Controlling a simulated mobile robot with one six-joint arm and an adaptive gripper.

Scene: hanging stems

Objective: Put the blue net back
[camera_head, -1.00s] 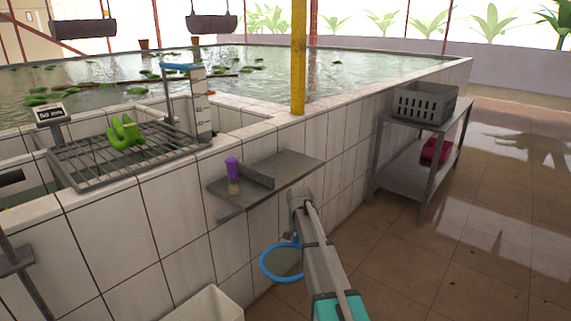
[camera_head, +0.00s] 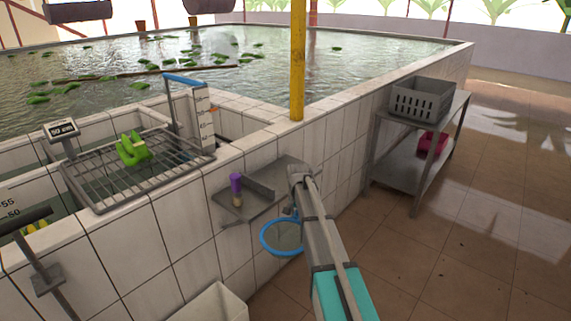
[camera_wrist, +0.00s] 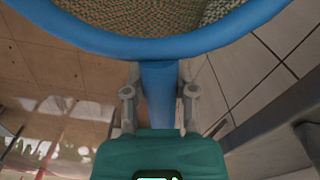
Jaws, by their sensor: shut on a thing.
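The blue net shows in the head view as a blue hoop (camera_head: 264,240) below the small wall shelf, beside the white tiled wall. In the wrist view its thick blue rim (camera_wrist: 150,48) and tan mesh fill the top of the picture. My gripper (camera_wrist: 159,92) is shut on the net's blue handle, with one finger on each side of it. In the head view my gripper is hidden behind my own arm. A blue-topped bracket (camera_head: 184,79) stands at the pool corner beside a white scale board.
A metal shelf (camera_head: 225,208) on the wall holds a purple-capped bottle (camera_head: 236,187). A wire rack (camera_head: 100,203) carries a green object (camera_head: 131,149). A yellow post (camera_head: 298,60) rises from the wall. A grey crate (camera_head: 420,98) stands on a metal table (camera_head: 386,172). Floor at right is clear.

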